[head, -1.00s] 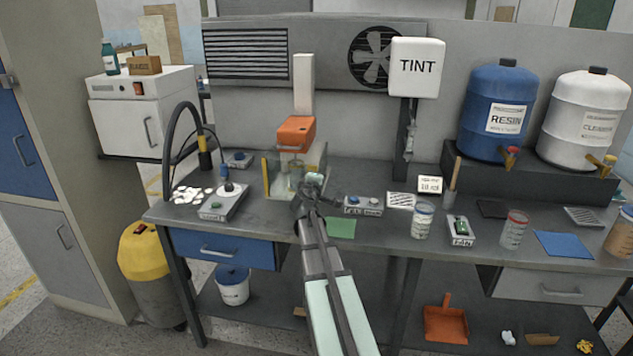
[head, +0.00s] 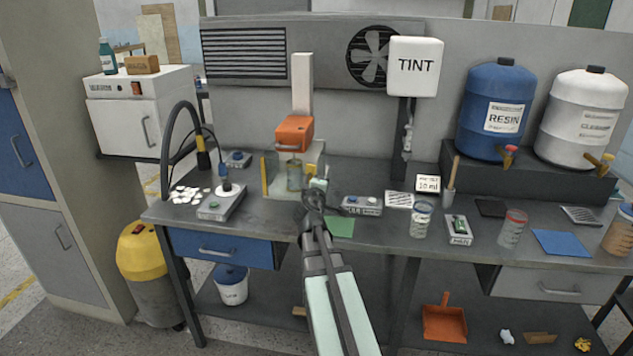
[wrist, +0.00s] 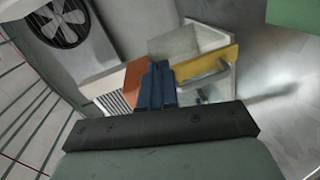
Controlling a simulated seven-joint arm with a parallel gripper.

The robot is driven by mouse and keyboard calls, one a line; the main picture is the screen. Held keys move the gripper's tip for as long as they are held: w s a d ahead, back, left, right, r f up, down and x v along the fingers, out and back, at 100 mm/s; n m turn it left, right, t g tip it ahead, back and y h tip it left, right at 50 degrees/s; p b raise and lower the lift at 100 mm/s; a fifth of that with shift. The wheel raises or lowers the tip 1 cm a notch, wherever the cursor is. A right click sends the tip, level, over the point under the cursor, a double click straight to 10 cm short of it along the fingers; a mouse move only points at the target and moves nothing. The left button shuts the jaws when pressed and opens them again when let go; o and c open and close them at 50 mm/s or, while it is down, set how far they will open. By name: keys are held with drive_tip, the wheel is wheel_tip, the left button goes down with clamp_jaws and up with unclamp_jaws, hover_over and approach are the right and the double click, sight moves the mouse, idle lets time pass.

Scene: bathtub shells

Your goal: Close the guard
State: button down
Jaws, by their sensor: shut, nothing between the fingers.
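The mixer station with an orange head (head: 294,133) on a white column stands on the bench. Its guard, with clear panels and yellow edging (head: 265,176), surrounds the space below the head, where a clear jar (head: 295,176) stands. In the wrist view, the guard's yellow edge (wrist: 205,63) and clear panel with a pale handle lie just past my fingers. My gripper (head: 318,186) is shut and empty, just in front and to the right of the station. Its blue fingers (wrist: 157,84) overlap the station in the wrist view; I cannot tell whether they touch the guard.
A grey stirrer unit (head: 221,202) sits left of the station. A small button box (head: 361,205) and a green mat (head: 340,227) lie to the right and front. Cups and a scale stand further right.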

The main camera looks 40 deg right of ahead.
drive_tip(key=s+r, duration=0.1)
drive_tip(key=s, duration=0.5)
drive_tip(key=w+a+f+n+y, duration=0.1)
drive_tip(key=w+a+f+n, duration=0.2)
drive_tip(key=a, duration=0.5)
drive_tip(key=w+a+f+n+t+y, duration=0.1)
drive_tip(key=w+a+f, duration=0.35)
drive_tip(key=a, duration=0.25)
drive_tip(key=w+a+f+n+y, duration=0.1)
drive_tip(key=w+a+f, duration=0.2)
drive_tip(key=w+a, duration=0.35)
drive_tip(key=s+d+r+m+g+h, duration=0.4)
drive_tip(key=s+d+m+h, duration=0.1)
drive_tip(key=s+m+h, duration=0.2)
drive_tip(key=x, duration=1.3)
drive_tip(key=shift+d+f, duration=0.15)
drive_tip(key=shift+d, duration=0.15)
drive_tip(key=shift+w+d, duration=0.1)
drive_tip(key=shift+d, duration=0.2)
